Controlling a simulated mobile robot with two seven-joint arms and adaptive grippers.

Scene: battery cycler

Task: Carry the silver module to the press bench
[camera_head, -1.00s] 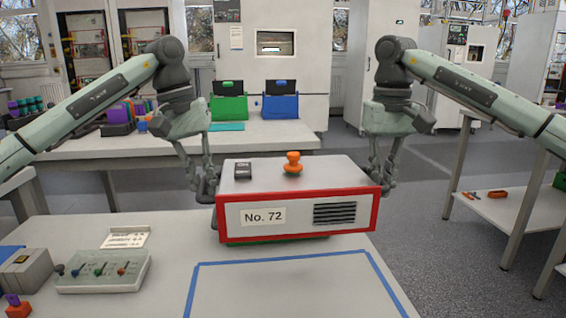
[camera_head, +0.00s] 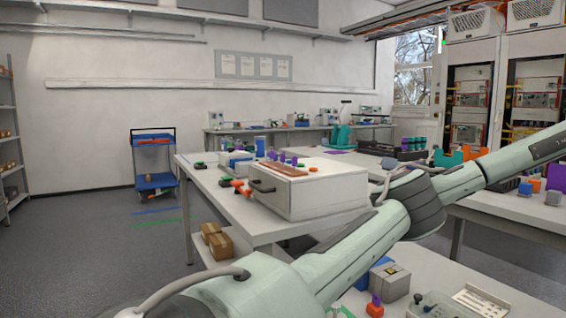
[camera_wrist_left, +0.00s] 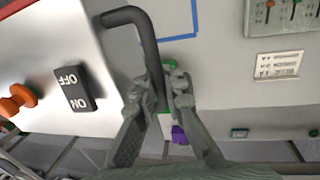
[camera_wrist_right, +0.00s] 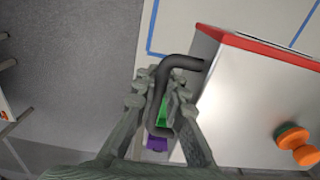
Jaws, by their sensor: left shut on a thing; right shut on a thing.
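The silver module (camera_wrist_left: 55,45) shows at the left of the left wrist view, with a rocker switch and an orange knob on top. It also fills the right of the right wrist view (camera_wrist_right: 240,105), with its red front edge. My left gripper (camera_wrist_left: 160,90) is shut on the module's dark bent handle (camera_wrist_left: 148,45). My right gripper (camera_wrist_right: 160,100) is shut on the other dark handle (camera_wrist_right: 180,65). The head view shows one of my arms crossing from the right to the lower left; the module and both grippers are outside it. I cannot tell which bench is the press bench.
The head view shows a white bench (camera_head: 245,228) with a drawer box (camera_head: 305,190), cardboard boxes (camera_head: 217,240) below, and a blue cart (camera_head: 155,180) beyond. Grey floor at left (camera_head: 90,250) is clear. A blue tape outline (camera_wrist_left: 195,15) marks the table near the module.

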